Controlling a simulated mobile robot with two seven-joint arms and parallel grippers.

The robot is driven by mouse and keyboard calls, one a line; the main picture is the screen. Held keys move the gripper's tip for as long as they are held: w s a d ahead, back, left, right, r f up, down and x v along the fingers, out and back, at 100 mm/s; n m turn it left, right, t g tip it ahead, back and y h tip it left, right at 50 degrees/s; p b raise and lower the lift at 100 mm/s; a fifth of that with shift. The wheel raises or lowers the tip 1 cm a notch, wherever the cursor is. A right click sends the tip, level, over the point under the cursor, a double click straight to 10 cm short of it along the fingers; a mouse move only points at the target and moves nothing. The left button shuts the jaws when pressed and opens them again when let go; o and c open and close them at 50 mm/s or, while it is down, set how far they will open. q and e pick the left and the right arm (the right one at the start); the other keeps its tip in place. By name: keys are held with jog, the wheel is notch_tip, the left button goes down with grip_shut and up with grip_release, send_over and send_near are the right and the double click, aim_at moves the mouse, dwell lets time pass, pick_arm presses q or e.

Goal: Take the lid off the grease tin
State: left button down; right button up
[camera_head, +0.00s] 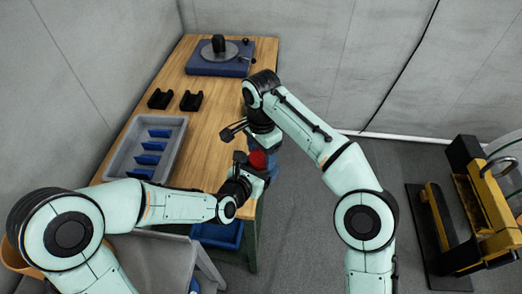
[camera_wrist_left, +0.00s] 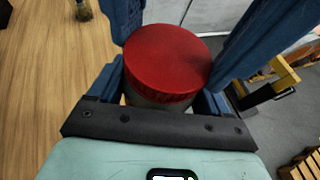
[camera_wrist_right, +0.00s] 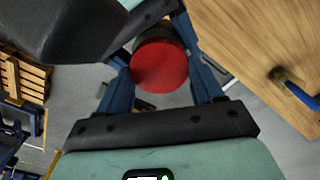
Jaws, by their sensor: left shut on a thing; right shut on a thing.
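The grease tin shows a round red lid (camera_wrist_left: 167,60) above a dark grey body (camera_wrist_left: 150,101) in the left wrist view. The lid also shows in the right wrist view (camera_wrist_right: 160,68) and as a small red patch in the head view (camera_head: 257,160). My left gripper (camera_head: 252,174) is shut at the tin's body, coming from the near left. My right gripper (camera_head: 264,144) is shut at the lid from the far side. The lid appears seated on the body; the exact finger contacts are partly hidden. The tin is at the table's right edge.
The wooden table (camera_head: 205,120) carries a grey tray (camera_head: 120,160) with blue dividers, two black holders (camera_head: 160,98) and a blue turntable unit (camera_head: 218,64) at the far end. A blue bin (camera_head: 218,236) is below the near edge. Yellow equipment (camera_head: 480,205) stands right; the floor between is clear.

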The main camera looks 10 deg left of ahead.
jog(key=n, duration=0.6)
jog(key=shift+w+a+r, duration=0.1)
jog(key=shift+w+a, duration=0.05)
jog(key=shift+a, duration=0.15)
jog(key=n, duration=0.7)
jog(key=shift+s+a, duration=0.2)
